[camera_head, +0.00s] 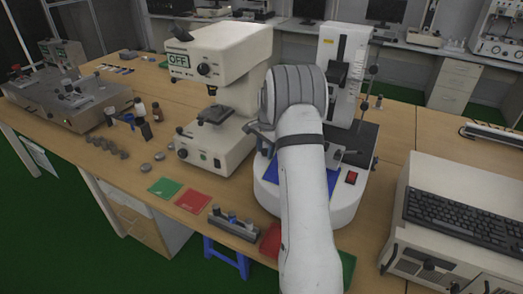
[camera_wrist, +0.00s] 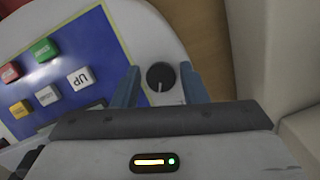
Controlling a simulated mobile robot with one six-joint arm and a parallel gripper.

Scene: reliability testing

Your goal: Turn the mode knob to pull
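The mode knob (camera_wrist: 160,76) is a round black knob with a white pointer line on the white base (camera_wrist: 150,30) of a test machine. In the wrist view its pointer line runs toward the bottom of the picture. My gripper (camera_wrist: 160,82) is open, with one blue finger on each side of the knob and a visible gap to each. I cannot tell how deep the fingertips reach beside it. No mode labels are readable. In the head view the machine (camera_head: 341,205) stands behind my arm, which hides the knob and fingers.
The blue panel (camera_wrist: 60,75) left of the knob carries several coloured buttons, one marked UP. A red switch (camera_head: 351,177) is on the machine's front right. A white microscope-like tester (camera_head: 225,60) stands to the left, a keyboard (camera_head: 465,222) on a case to the right.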

